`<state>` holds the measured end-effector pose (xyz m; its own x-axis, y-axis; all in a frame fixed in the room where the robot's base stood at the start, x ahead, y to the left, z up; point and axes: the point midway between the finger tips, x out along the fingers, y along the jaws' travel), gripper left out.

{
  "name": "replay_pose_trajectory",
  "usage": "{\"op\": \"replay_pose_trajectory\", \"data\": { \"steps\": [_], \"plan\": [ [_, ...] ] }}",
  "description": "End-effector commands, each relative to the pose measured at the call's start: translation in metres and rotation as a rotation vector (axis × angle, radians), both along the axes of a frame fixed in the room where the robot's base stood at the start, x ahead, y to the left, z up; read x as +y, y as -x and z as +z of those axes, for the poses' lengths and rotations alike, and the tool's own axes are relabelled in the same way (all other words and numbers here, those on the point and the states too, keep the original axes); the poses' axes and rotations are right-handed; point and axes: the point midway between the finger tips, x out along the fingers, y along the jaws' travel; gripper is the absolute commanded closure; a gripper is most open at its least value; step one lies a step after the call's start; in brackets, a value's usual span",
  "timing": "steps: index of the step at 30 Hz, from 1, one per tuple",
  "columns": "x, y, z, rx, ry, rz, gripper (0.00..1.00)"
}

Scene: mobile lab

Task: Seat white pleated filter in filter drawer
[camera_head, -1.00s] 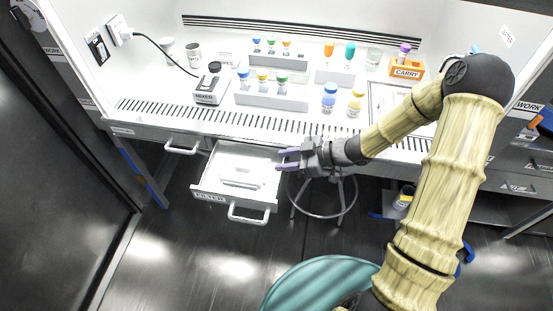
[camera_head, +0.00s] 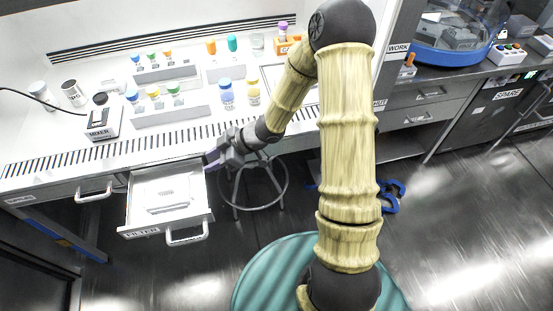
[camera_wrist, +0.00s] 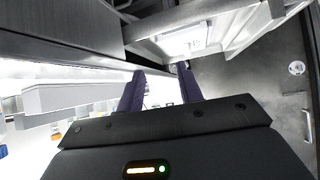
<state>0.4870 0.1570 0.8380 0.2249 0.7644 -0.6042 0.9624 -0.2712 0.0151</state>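The filter drawer (camera_head: 128,213), labelled FILTER, is pulled open below the white bench. A flat white rectangular piece (camera_head: 168,195) lies inside it and looks like the pleated filter; its pleats are too small to make out, and I cannot tell whether it is seated. The drawer's inside with the white piece (camera_wrist: 190,41) also shows at the top of the wrist view. My gripper (camera_head: 211,159) is at the drawer's right rear corner, near the bench front. In the wrist view its two dark fingers (camera_wrist: 160,83) stand apart with nothing visible held between them.
The bench above holds a mixer (camera_head: 103,122), vial racks (camera_head: 170,116) and bottles. A round stool (camera_head: 252,188) stands under the bench, right of the drawer. Floor in front of the drawer is clear.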

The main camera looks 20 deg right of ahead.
Motion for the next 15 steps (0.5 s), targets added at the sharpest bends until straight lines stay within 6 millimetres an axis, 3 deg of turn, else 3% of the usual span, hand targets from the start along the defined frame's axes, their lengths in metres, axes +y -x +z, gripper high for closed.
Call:
{"op": "replay_pose_trajectory", "data": {
  "steps": [8,11,15],
  "plan": [
    [-0.063,-0.011,0.018,0.051,0.293,-0.354,0.64],
    [-0.09,-0.004,0.03,0.088,0.38,-0.499,0.64],
    [-0.126,0.019,0.053,0.168,0.476,-0.723,0.64]
  ]
}}
